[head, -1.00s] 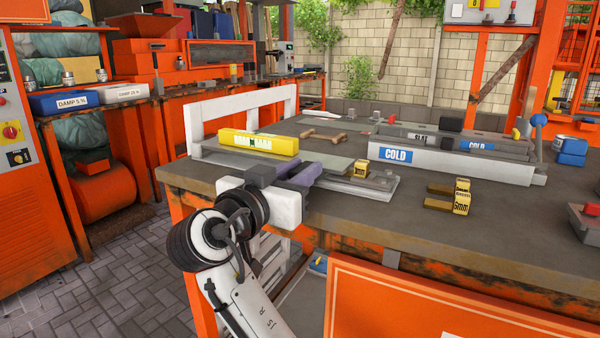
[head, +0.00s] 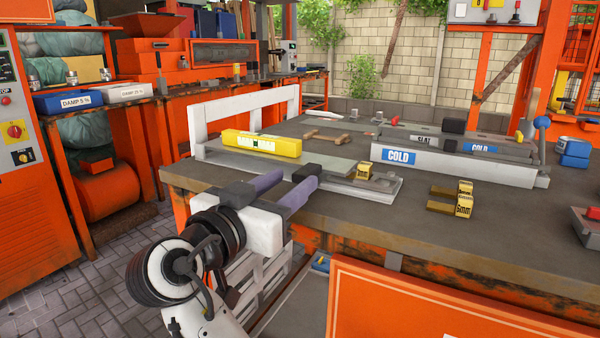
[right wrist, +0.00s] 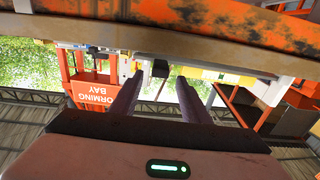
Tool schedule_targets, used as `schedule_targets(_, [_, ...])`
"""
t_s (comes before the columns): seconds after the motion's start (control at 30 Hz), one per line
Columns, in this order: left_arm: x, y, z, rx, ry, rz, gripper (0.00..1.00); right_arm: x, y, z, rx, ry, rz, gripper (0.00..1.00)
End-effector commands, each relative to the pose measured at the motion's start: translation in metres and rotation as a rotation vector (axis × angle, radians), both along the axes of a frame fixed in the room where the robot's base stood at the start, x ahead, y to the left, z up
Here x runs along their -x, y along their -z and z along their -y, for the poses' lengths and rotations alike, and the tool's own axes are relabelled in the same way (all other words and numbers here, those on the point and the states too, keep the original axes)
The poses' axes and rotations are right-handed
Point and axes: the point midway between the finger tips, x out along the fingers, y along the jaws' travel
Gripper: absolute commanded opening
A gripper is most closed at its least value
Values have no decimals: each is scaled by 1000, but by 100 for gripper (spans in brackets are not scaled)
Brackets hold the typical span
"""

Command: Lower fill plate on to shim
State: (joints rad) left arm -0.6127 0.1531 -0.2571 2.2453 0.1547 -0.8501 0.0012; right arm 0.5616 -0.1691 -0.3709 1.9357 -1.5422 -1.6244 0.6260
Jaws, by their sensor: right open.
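The fill plate (head: 330,165), seemingly the thin grey-green sheet, lies at the left end of the bench, beside a yellow labelled bar (head: 262,144). Its front right part is by a small yellow shim block (head: 364,171) on a pale metal base (head: 372,189). I cannot tell whether plate and shim touch. My right gripper (head: 297,179) is open and empty at the bench's front left edge, its purple fingers pointing toward the plate, apparently just short of it. The right wrist view shows the spread fingers (right wrist: 159,78) with nothing between them. My left gripper is out of view.
More yellow labelled shims (head: 460,198) lie to the right on the bench (head: 375,230). A long bar marked COLD (head: 450,168) stands behind them. A white frame (head: 245,112) rises at the back left. The front right of the bench is mostly clear.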

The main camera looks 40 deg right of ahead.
Motion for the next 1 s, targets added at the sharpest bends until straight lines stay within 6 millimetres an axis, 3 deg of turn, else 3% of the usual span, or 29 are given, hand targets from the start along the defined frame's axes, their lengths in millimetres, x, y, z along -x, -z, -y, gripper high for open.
schedule_targets(0.1, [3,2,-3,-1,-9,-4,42,8,0,-21,-3,-3,-2,42])
schedule_targets(0.3, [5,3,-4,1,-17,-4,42,16,1,-41,-1,0,-3,42])
schedule_targets(0.87, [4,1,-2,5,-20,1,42,18,1,-43,-1,1,-1,42])
schedule_targets(1.0, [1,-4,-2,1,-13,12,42,10,7,-45,3,-41,-40,42])
